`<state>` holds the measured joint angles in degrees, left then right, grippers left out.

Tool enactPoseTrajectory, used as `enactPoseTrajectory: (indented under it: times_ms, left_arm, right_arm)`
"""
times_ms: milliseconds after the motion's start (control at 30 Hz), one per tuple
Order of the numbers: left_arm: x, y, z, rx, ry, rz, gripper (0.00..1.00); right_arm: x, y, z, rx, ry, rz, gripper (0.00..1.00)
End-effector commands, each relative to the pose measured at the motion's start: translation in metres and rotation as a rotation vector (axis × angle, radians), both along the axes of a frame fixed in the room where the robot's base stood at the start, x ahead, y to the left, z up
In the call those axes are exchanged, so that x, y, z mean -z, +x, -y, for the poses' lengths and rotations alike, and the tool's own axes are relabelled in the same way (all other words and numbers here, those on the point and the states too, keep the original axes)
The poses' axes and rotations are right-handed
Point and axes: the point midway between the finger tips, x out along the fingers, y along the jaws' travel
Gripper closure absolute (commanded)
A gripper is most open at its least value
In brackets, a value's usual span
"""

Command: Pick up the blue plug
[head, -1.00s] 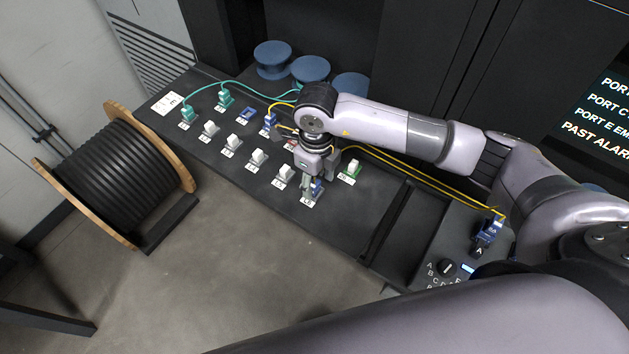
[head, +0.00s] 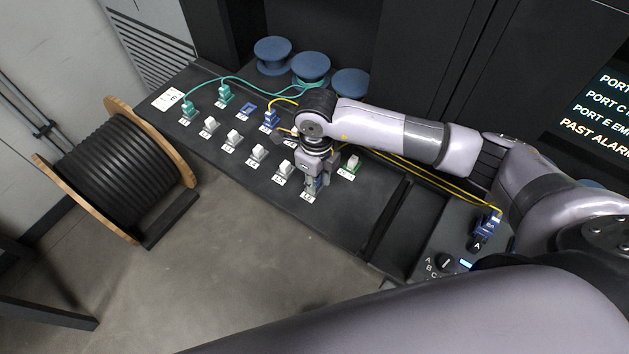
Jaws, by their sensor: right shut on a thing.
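My right gripper (head: 314,185) points down over the front-row port at the near right end of the black panel. It is shut on a blue plug (head: 326,180), of which only a small blue part shows beside the fingers. The fingers and wrist hide the rest of it, so I cannot tell whether it is still seated in its port. Another blue plug (head: 270,119) with a yellow cable stands in the back row. My left gripper is not in view.
White plugs (head: 257,153) line the front row, with teal plugs (head: 187,109) at the far left and a green-based one (head: 351,168) right of my gripper. Yellow cables run right to a blue connector (head: 492,222). A cable drum (head: 120,168) stands on the floor at left.

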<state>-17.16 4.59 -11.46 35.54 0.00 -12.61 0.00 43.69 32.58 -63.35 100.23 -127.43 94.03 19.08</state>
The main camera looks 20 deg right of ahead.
Motion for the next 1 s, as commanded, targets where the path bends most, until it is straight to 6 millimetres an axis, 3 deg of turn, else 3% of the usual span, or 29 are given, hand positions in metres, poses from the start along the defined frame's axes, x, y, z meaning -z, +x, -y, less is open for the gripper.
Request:
enactPoseTrajectory:
  times_ms: [367,567,767,1000]
  left_arm:
    - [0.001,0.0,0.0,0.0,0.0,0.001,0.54]
    - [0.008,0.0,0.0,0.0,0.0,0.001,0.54]
    - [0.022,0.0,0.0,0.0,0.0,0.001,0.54]
    - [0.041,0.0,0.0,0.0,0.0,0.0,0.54]
  right_arm:
    - [-0.003,0.0,0.0,0.0,0.001,0.001,0.96]
    - [-0.021,0.001,-0.001,0.0,0.002,0.005,0.96]
    - [-0.066,0.002,0.0,-0.002,0.002,0.01,0.96]
    - [-0.14,0.002,-0.001,-0.002,0.001,0.009,0.96]
